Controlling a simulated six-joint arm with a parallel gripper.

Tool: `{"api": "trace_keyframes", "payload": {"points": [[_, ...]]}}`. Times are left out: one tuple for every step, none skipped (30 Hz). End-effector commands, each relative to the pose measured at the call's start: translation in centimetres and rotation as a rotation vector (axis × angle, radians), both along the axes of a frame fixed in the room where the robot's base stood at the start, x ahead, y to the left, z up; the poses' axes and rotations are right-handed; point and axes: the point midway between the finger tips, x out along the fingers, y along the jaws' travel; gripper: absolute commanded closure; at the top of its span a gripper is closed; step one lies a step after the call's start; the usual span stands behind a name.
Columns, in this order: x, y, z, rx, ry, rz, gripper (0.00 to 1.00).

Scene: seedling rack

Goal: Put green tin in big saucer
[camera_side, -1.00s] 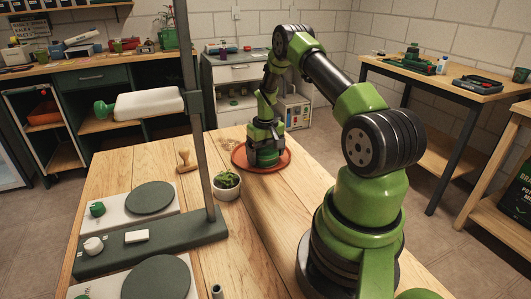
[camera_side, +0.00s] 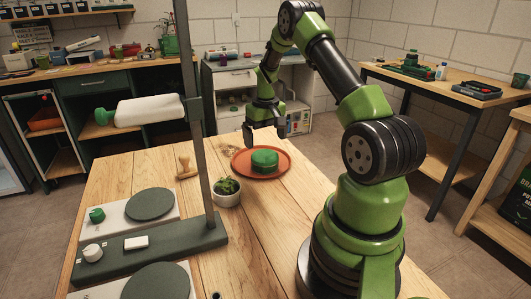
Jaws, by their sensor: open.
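The green tin (camera_side: 264,160) sits upright in the big saucer (camera_side: 244,171), a round orange-brown dish at the far end of the table. The tin rests inside the rim, near the middle. My gripper (camera_side: 264,136) is open and empty, raised above and just behind the tin, with its fingers pointing down. It looks clear of the tin.
A potted plant (camera_side: 227,190) stands in front of the saucer to the left, with a wooden stamp-like object (camera_side: 186,167) further left. A dark upright post (camera_side: 200,150) on a base with round green pads fills the left side. The table's middle front is clear.

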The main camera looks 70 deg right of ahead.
Motion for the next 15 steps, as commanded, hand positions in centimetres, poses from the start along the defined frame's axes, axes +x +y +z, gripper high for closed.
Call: {"api": "trace_keyframes", "payload": {"points": [[0.1,-0.1,1.2,-0.004,-0.004,0.000,0.00],[0.0,0.0,1.7,-0.004,-0.003,0.000,0.00],[0.0,-0.1,2.4,-0.003,-0.003,0.000,0.00],[0.0,-0.1,2.8,-0.004,-0.003,0.000,0.00],[0.0,0.0,3.2,-0.002,-0.002,0.000,0.00],[0.0,0.0,3.6,-0.002,-0.002,0.001,0.00],[0.0,0.0,3.9,-0.001,-0.002,0.000,0.00],[0.0,0.0,4.1,-0.001,-0.001,0.001,0.00],[0.0,0.0,4.3,-0.001,-0.001,0.001,0.00],[0.0,0.0,4.4,0.000,0.000,0.001,0.00],[0.0,0.0,4.5,0.000,0.000,0.000,0.00],[0.0,0.0,4.6,0.001,0.001,0.000,0.00],[0.0,0.0,4.6,0.001,0.001,0.000,0.00],[0.0,0.0,4.6,0.001,0.001,0.000,0.00],[0.0,0.0,4.6,0.001,0.001,0.000,0.00]]}}
